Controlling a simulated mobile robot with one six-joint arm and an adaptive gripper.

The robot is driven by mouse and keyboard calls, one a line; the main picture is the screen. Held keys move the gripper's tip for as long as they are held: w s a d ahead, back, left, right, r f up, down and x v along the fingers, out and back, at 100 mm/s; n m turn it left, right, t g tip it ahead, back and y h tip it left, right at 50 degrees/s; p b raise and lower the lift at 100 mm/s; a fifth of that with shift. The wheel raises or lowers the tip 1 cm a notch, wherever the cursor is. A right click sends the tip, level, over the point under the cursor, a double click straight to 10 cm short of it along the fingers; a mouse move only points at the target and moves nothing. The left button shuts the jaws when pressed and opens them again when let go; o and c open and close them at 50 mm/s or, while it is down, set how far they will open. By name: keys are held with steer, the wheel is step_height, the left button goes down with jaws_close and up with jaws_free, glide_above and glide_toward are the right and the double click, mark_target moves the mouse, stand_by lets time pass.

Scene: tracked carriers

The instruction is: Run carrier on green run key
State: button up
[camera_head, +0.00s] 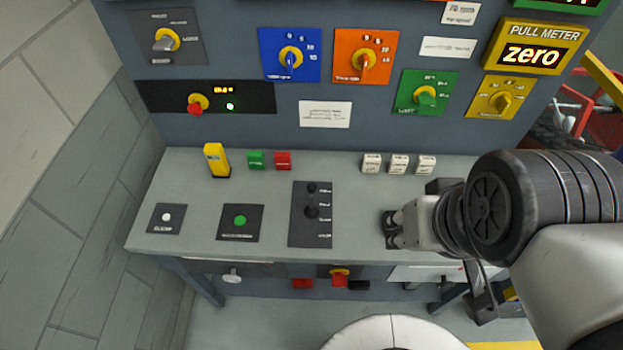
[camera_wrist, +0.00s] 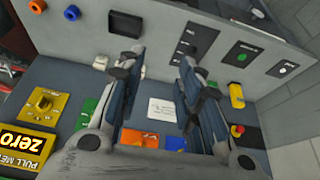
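A round green button (camera_head: 240,220) sits on a black plate on the sloped grey desk, left of centre; its label is too small to read. It also shows at the upper right of the wrist view (camera_wrist: 243,49). A small green block key (camera_head: 256,160) stands beside a red block key (camera_head: 283,160) at the back of the desk. My gripper (camera_head: 391,229) is over the right part of the desk, well right of both green keys. In the wrist view its two fingers (camera_wrist: 160,68) are apart with nothing between them.
A black lever plate (camera_head: 311,230) lies between my gripper and the round green button. A white button (camera_head: 166,217) is at far left. A yellow block (camera_head: 216,160) and several white keys (camera_head: 398,164) stand along the back. The pull meter (camera_head: 531,54) reads "zero".

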jaws_close()
stand_by(1.4)
